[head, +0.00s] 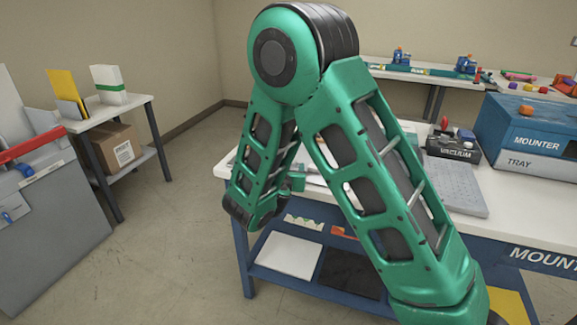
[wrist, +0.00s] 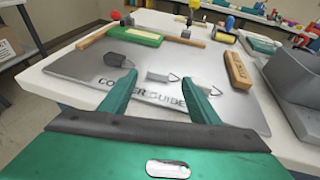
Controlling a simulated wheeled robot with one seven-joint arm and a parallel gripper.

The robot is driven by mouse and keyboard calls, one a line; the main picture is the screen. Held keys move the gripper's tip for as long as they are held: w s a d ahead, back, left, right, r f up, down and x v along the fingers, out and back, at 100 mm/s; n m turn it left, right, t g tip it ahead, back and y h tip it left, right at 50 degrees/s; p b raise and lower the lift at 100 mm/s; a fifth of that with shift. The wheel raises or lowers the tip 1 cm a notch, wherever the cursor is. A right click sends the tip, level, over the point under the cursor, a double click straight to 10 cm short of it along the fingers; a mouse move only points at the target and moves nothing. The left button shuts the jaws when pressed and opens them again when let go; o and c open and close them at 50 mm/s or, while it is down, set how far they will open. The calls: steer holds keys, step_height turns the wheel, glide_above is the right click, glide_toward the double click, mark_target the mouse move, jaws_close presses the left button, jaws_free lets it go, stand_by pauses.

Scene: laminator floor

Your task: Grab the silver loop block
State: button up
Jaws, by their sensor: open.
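In the wrist view, a small silver-grey block with a triangular wire loop (wrist: 158,75) lies on the grey corner-guide plate (wrist: 85,68). My gripper (wrist: 159,77) is open and empty, its two green fingers apart, with this block in the gap between the tips as seen. I cannot tell how far beyond the tips it lies. A paler looped block (wrist: 207,87) lies by the right finger, which partly covers it. A darker grey looped piece (wrist: 127,62) lies to the left. In the head view my arm hides the blocks.
A wooden block (wrist: 237,70) stands at the plate's right, near a grey bin (wrist: 295,85). A green pad (wrist: 135,37) and wooden-handled tools lie behind. In the head view, a blue mounter box (head: 535,122) and a black tray (head: 453,148) stand on the white bench.

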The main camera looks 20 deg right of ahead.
steer(key=x, duration=0.5)
steer(key=shift+a, duration=0.2)
steer(key=shift+c, duration=0.3)
steer(key=c, duration=1.1)
